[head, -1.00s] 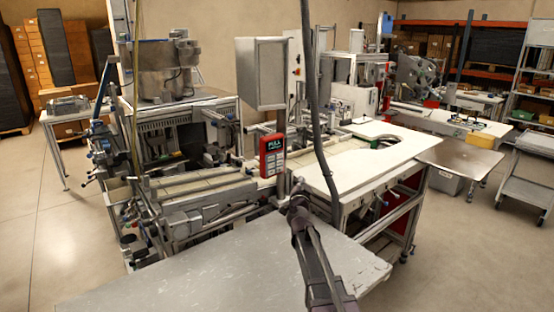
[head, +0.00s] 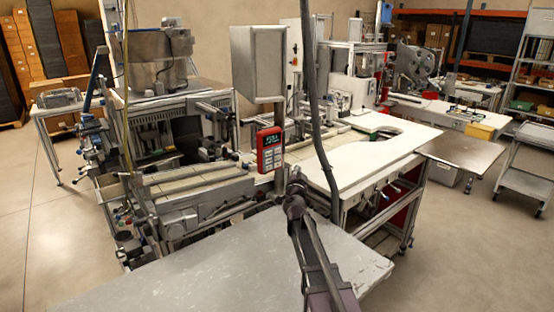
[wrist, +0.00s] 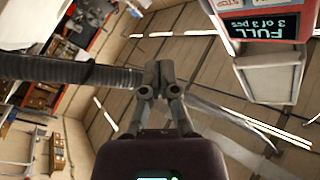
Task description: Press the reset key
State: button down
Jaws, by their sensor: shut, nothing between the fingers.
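A red handheld-style counter unit (head: 270,150) with a dark display and light keys stands upright at the edge of the machine, just left of my gripper in the head view. In the wrist view the red unit (wrist: 270,70) is upside down at the top right, and its display (wrist: 265,29) reads "FULL, 3 of 3 pcs". Parts of its keys show at the top edge, cut off; I cannot tell which is reset. My gripper (head: 296,178) is shut and empty. In the wrist view its fingertips (wrist: 160,72) are apart from the unit.
A grey cable (head: 318,110) hangs close to my gripper; a thick ribbed dark hose (wrist: 75,70) crosses the left of the wrist view. A grey box (head: 258,63) is mounted above the unit. A white worktop (head: 350,165) lies to the right, and a bare grey table (head: 220,275) in front.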

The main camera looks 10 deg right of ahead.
aim_at(281, 156)
jog(key=w+a, duration=0.4)
jog(key=w, duration=0.3)
jog(key=shift+w, duration=0.2)
jog(key=shift+w+a, duration=0.1)
jog(key=shift+a, duration=0.1)
dwell(1.6)
jog(key=shift+w+a, duration=0.15)
jog(key=shift+w, duration=0.15)
jog(key=shift+w+a, duration=0.2)
jog(key=shift+w, duration=0.15)
dwell(1.0)
jog(key=shift+s, duration=0.15)
jog(key=shift+s+d, duration=0.4)
jog(key=shift+s, duration=0.2)
dwell(0.5)
jog(key=shift+s+d, duration=0.4)
jog(key=shift+s, duration=0.3)
jog(key=shift+s+d, duration=0.45)
jog(key=shift+s, duration=0.3)
jog(key=shift+s+d, duration=0.4)
jog(key=shift+s, duration=0.3)
